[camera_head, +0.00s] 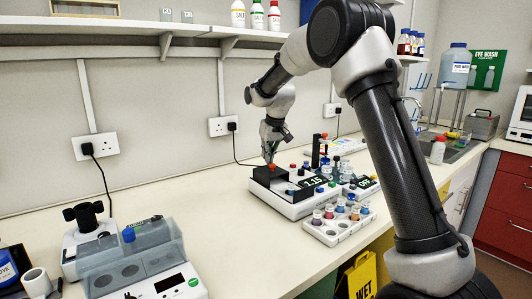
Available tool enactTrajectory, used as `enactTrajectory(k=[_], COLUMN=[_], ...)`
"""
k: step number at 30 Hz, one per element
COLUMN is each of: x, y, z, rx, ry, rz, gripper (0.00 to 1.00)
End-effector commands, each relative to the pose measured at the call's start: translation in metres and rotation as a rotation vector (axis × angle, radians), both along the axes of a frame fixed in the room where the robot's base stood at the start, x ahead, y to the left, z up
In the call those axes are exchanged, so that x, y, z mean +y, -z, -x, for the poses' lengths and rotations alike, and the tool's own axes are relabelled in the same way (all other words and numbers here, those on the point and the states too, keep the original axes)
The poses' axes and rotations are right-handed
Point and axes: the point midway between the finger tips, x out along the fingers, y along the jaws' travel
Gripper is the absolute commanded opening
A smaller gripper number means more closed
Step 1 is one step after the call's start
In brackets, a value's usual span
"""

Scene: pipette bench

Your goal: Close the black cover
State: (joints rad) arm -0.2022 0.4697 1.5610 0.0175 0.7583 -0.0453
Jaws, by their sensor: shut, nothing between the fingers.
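The black cover (262,178) is at the left rear of a white bench device (290,209), with a raised black part standing up at its back. How far the cover is open is hard to tell at this size. My gripper (270,159) points down right over the cover's raised part, its fingers together and empty. A small red-orange spot shows just below the fingertips. I cannot tell whether the fingers touch the cover.
A white rack of coloured vials (340,222) stands at the device's front right. More small bottles and a black upright post (316,150) stand behind it. A grey machine (135,262) is at the front left. The bench (215,210) between them is clear.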

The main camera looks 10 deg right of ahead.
Motion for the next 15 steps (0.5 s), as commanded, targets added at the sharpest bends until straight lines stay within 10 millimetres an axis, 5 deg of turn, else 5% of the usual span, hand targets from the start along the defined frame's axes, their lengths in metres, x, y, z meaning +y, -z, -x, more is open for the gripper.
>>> enactTrajectory(k=[9, 15], x=[-0.002, -0.019], y=[-0.001, -0.002], z=[0.003, 0.043], rx=[-0.001, -0.001], ry=[0.0, 0.002], rz=[0.0, 0.0], gripper=[0.0, 0.0])
